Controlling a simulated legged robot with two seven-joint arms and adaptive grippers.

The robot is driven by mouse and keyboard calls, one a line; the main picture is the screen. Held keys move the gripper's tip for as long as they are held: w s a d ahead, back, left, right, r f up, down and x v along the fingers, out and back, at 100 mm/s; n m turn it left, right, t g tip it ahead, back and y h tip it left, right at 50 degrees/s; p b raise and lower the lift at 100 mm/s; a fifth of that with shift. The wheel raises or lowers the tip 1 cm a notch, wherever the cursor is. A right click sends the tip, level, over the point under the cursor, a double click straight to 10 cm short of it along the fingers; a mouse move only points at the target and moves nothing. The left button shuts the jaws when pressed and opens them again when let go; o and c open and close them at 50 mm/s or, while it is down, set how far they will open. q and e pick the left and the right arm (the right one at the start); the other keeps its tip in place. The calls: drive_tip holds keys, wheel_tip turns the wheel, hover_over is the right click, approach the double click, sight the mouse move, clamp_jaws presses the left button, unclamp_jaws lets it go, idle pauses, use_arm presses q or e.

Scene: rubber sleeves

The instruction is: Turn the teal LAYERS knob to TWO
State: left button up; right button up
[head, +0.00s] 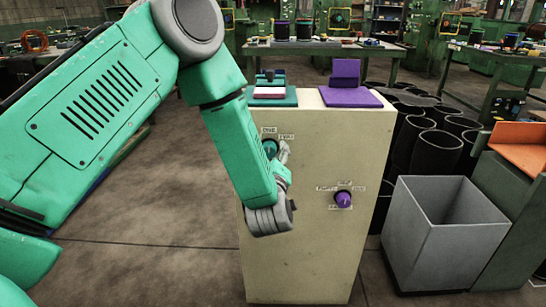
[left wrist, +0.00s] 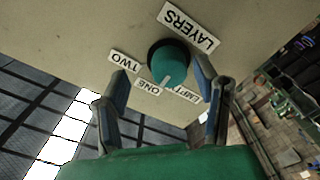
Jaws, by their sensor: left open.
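The teal LAYERS knob (head: 270,147) is on the front of the cream cabinet, partly hidden by my left arm in the head view. In the left wrist view the knob (left wrist: 172,58) shows clearly, with a pale pointer mark between the ONE (left wrist: 147,86) and EMPTY labels. The TWO label (left wrist: 125,63) is at its left and the LAYERS label (left wrist: 188,26) above. My left gripper (head: 284,160) is open; in the left wrist view its fingers (left wrist: 161,72) stand on either side of the knob, apart from it. Whether a finger touches is unclear. My right gripper is not in view.
A purple knob (head: 343,199) with labels is on the same cabinet (head: 310,260). Teal and purple (head: 348,97) blocks stand on its top. A grey bin (head: 445,240) and black sleeves (head: 432,150) stand at the right. The floor left of the cabinet is clear.

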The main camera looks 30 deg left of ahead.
sight(269, 152)
use_arm(q)
drive_tip(key=shift+w+a+f, duration=0.2)
drive_tip(key=shift+w+a, duration=0.8)
drive_tip(key=shift+a, duration=0.1)
drive_tip(key=shift+a+f, duration=0.1)
drive_tip(key=shift+a, duration=0.45)
drive_tip(key=shift+d, duration=0.5)
drive_tip(key=c, duration=1)
drive_tip(key=shift+d, duration=0.15)
drive_tip(key=shift+c, duration=0.7)
drive_tip(key=shift+a, duration=0.2)
drive_tip(key=m+p, duration=0.1)
drive_tip(key=m, duration=0.1)
drive_tip(key=m+p, duration=0.1)
drive_tip(key=p, duration=0.1)
drive_tip(key=shift+d+r+m, duration=0.1)
drive_tip(key=shift+r+m, duration=0.1)
drive_tip(key=shift+m, duration=0.2)
drive_tip(key=m+p, duration=0.2)
drive_tip(key=m, duration=0.1)
drive_tip(key=shift+p, duration=0.4)
drive_tip(key=shift+f+m+p, duration=0.15)
drive_tip(key=shift+m+p, duration=0.45)
drive_tip(key=shift+m, duration=0.4)
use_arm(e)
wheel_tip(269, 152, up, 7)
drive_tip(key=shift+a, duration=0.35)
